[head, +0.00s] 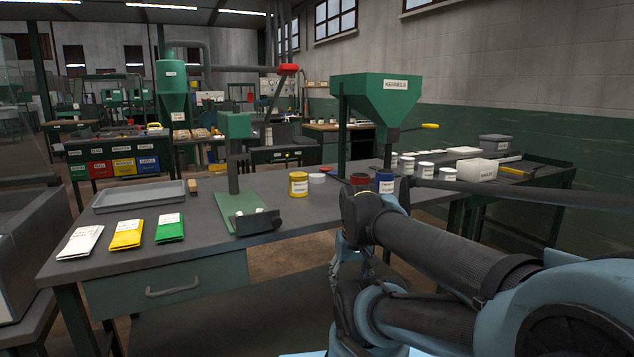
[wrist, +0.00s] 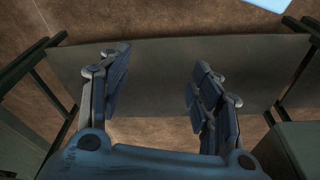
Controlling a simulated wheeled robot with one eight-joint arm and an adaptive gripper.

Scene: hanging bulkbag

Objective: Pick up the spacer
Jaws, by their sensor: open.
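No object in view is labelled as the spacer. A small tan block (head: 194,186) lies on the grey workbench (head: 300,211), just right of the shallow grey tray; it may be the spacer, but I cannot tell for sure. My gripper (wrist: 160,86) is open and empty in the wrist view, pointing down past a grey panel with brown floor around it. No block shows between its fingers. In the head view my arm covers the right front of the bench, and the gripper's fingers are not clearly visible. The gripper is well right of the tan block.
On the bench stand a grey tray (head: 139,196), white, yellow and green packets (head: 126,234), a green press (head: 236,160), a yellow tin (head: 298,184), a blue tin (head: 385,182) and a green kernels hopper (head: 380,96). White tubs stand at the back right.

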